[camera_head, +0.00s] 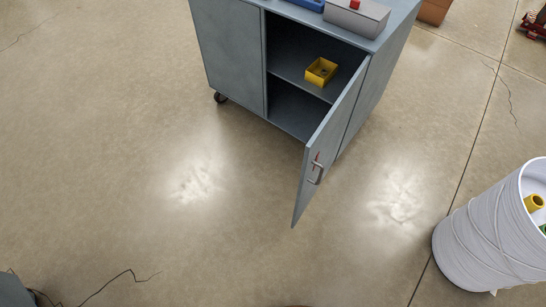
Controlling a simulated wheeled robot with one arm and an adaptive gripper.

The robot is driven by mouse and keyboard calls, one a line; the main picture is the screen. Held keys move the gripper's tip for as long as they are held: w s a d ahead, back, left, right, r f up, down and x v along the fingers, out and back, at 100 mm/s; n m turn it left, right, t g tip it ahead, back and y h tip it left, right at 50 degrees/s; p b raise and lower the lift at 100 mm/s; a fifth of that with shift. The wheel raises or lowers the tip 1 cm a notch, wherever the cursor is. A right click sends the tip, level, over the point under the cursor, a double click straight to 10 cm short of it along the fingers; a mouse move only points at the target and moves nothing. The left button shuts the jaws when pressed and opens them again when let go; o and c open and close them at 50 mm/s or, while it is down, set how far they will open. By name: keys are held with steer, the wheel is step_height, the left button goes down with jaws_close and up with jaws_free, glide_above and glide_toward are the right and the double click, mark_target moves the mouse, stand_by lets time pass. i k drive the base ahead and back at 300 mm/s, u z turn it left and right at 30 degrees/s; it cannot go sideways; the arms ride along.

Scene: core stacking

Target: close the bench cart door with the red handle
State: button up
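The bench cart (227,55) is a blue-grey cabinet at the top middle of the head view. Its right door (336,125) stands wide open, swung out toward me from its hinge on the right side. A small curved handle (317,173) sits near the door's free edge; it looks grey with a red part at its top. The left front panel is flush with the cart. My gripper is not in view, and nothing visible touches the door.
A yellow bin (320,71) sits on the shelf inside the cart. A grey box (357,18) and a blue tray (306,4) lie on top. A white barrel (490,235) holding coloured items stands at right. The floor before the door is clear.

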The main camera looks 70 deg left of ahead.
mark_target(322, 150)
steer(key=u, duration=3.2)
steer(key=k, duration=0.45)
steer(key=z, duration=0.1)
steer(key=i, duration=0.45)
